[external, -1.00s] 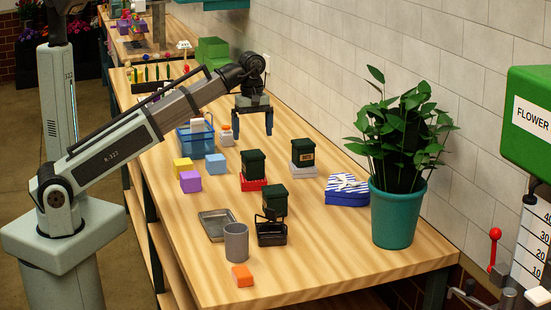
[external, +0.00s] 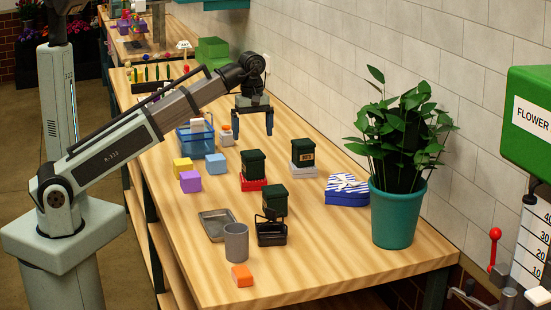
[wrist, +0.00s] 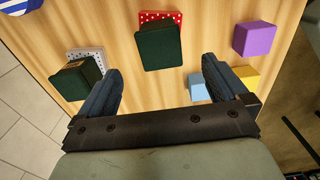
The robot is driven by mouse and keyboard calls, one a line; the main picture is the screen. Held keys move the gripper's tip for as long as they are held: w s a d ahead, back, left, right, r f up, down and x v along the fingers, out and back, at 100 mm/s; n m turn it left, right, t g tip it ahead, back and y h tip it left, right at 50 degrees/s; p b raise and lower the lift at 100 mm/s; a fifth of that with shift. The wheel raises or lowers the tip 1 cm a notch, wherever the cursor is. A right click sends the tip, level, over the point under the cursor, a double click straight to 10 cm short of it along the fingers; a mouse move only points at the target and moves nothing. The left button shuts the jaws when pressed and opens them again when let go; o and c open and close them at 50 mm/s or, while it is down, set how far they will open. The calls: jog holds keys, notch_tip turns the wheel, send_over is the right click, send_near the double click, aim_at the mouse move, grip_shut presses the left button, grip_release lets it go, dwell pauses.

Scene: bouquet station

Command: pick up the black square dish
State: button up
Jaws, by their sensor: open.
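A black square dish (external: 271,236) sits on the wooden table toward the near end in the external view. A thin dark upright piece rises at its back edge. A dark green lidded box (external: 274,199) stands just behind it; I cannot tell if they touch. My gripper (external: 254,123) is open and empty, its fingers pointing down, well farther back along the table. In the wrist view my gripper (wrist: 163,68) shows its two blue fingers spread apart. The black dish does not show in the wrist view.
Green boxes stand at a red dish (external: 253,185) and a pale dish (external: 303,169). A grey cup (external: 236,243), metal tray (external: 214,226) and orange block (external: 242,276) are near the black dish. A potted plant (external: 394,215) stands right. The table's front right is clear.

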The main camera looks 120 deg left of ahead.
aim_at(271, 219)
jog(key=w+d+m, duration=0.1)
jog(key=w+d, duration=0.2)
jog(key=d, duration=0.1)
jog(key=w+d+f+m, duration=0.1)
jog(key=w+d, duration=0.3)
jog(key=d, duration=0.1)
jog(key=w+d+f+m, duration=0.1)
jog(key=w+d, duration=0.3)
jog(key=shift+w+d+f, duration=0.2)
jog(key=shift+d+f, duration=0.05)
jog(key=w+d+f+m, duration=0.1)
jog(key=w+d+m, duration=0.1)
jog(key=d, duration=0.3)
jog(key=w+d+f+m, duration=0.2)
jog(key=w+d+m, duration=0.1)
jog(key=d+m, duration=0.2)
jog(key=w+d+f+m, duration=0.2)
jog(key=d+m, duration=0.1)
jog(key=d, duration=0.2)
jog(key=shift+w+m, duration=0.3)
jog(key=shift+w, duration=0.05)
jog(key=m, duration=0.3)
jog(key=shift+w+a, duration=0.1)
jog(key=shift+w, duration=0.15)
jog(key=m, duration=0.3)
jog(key=shift+w+m, duration=0.1)
jog(key=shift+m, duration=0.3)
jog(key=shift+f, duration=3.75)
jog(key=c, duration=1.5)
jog(key=shift+c, duration=0.2)
